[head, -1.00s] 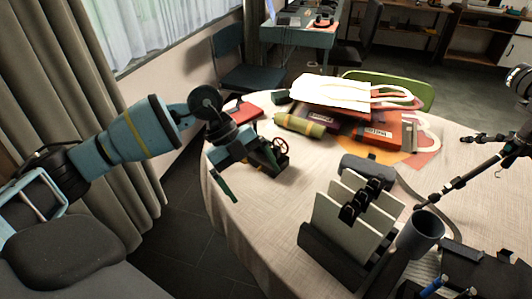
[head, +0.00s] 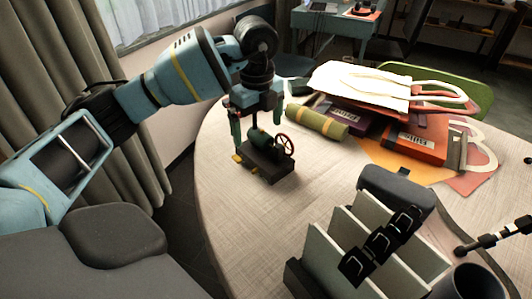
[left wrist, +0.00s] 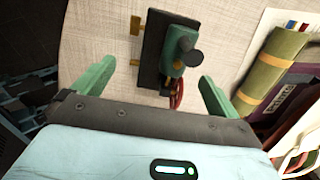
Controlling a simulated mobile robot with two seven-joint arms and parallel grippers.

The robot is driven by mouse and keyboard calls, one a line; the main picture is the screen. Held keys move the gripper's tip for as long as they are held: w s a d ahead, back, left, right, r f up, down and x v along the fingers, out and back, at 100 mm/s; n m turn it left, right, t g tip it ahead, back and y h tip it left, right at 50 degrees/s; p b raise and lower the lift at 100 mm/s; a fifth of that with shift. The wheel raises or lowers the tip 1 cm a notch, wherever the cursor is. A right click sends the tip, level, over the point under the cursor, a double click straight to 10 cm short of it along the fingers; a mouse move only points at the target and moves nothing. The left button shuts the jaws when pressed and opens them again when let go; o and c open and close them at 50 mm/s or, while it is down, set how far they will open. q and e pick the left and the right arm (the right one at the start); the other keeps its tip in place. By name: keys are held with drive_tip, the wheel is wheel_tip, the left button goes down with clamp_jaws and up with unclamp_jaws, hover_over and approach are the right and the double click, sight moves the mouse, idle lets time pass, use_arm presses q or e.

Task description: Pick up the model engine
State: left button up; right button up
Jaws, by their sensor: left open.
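The model engine (head: 268,164) stands upright on the left part of the table. It has a dark base, a green body, a red flywheel and small yellow parts at one side. My left gripper (head: 257,125) points down just above and behind it, with green fingers open. In the left wrist view the engine (left wrist: 172,52) lies ahead of the gap between the open fingers (left wrist: 157,85), and nothing is held. Part of the red wheel shows near the gripper body. My right gripper is not in view.
A file rack (head: 345,245) stands at the front. The round table's cloth (head: 235,210) is bare left and front of the engine.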

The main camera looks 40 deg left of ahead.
sight(263, 139)
use_arm(q)
wheel_tip(263, 139, down, 2)
drive_tip(key=shift+f, duration=0.1)
drive_tip(key=shift+w+f, duration=0.1)
drive_tip(key=shift+f, duration=0.1)
drive_tip(key=f, duration=0.3)
drive_tip(key=f+b, duration=0.1)
drive_tip(key=shift+w+d+f, duration=0.2)
drive_tip(key=shift+w+d, duration=0.1)
drive_tip(key=shift+f, duration=0.3)
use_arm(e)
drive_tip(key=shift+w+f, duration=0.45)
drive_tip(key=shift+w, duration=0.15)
use_arm(q)
drive_tip(key=shift+c, duration=0.5)
drive_tip(key=c, duration=1.7)
drive_tip(key=shift+w+r, duration=0.1)
drive_tip(key=shift+r, duration=0.05)
drive_tip(key=shift+c, duration=0.4)
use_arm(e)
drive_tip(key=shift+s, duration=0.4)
use_arm(q)
drive_tip(key=shift+r, duration=0.1)
